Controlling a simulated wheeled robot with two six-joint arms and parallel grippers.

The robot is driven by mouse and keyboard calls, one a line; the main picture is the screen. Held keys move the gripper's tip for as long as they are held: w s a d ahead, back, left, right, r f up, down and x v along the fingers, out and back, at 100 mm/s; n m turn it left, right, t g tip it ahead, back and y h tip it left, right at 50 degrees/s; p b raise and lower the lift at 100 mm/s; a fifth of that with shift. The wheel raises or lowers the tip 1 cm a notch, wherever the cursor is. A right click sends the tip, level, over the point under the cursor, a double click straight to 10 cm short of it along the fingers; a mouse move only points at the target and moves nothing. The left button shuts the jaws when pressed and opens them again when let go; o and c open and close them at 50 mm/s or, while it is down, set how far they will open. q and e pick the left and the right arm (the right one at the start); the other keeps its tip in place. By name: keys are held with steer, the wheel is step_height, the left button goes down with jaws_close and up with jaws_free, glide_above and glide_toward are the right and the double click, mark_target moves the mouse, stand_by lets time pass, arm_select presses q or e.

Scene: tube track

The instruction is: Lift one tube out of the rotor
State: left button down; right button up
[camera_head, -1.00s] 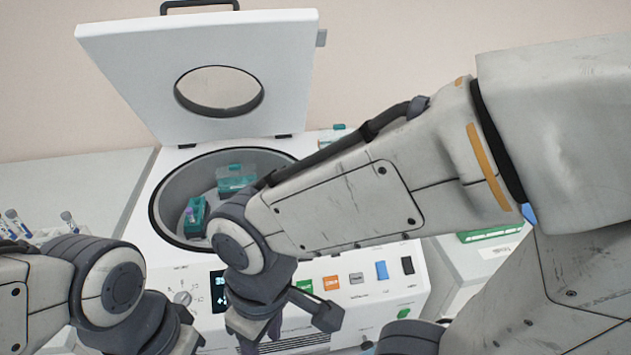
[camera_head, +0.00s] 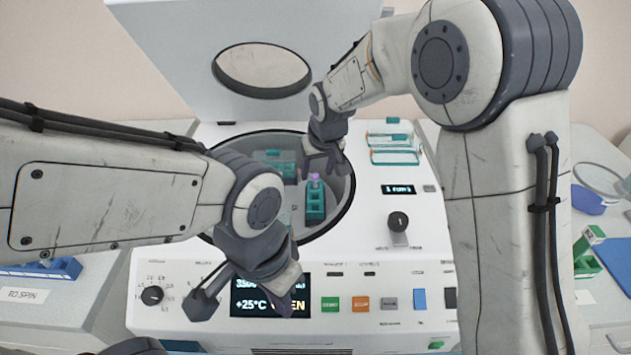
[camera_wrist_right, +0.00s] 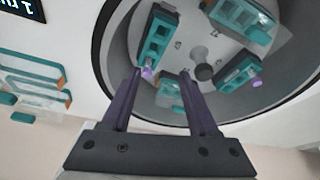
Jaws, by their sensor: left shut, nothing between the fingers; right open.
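The rotor (camera_wrist_right: 210,45) sits in the open centrifuge bowl and carries several teal buckets. A purple-capped tube (camera_wrist_right: 147,73) stands in one bucket (camera_wrist_right: 155,38); in the head view this tube (camera_head: 314,181) shows at the bowl's right side. Another purple-capped tube (camera_wrist_right: 257,81) is in a different bucket (camera_wrist_right: 238,72). My right gripper (camera_wrist_right: 157,82) is open above the rotor, with the first tube's cap showing between its fingers; it also shows in the head view (camera_head: 325,170). My left gripper (camera_head: 285,303) is shut and empty in front of the control panel.
The centrifuge lid (camera_head: 190,60) stands open behind the bowl. Teal-edged racks (camera_head: 392,148) lie on the top deck right of the bowl. A blue rack (camera_head: 45,268) is at the left, and a green rack (camera_head: 588,250) is at the right.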

glide_toward(316, 176)
steer(key=s+f, duration=0.1)
steer(key=shift+t, duration=0.3)
steer(key=shift+w+p+x, duration=0.2)
steer(key=shift+p+x, duration=0.4)
steer(key=shift+x, duration=2)
steer(key=shift+w+p+x, duration=0.25)
steer(key=shift+p+x, duration=0.3)
steer(key=shift+x, duration=2.05)
steer(key=shift+a+r, duration=0.1)
steer(key=shift+r, duration=0.15)
jaws_close()
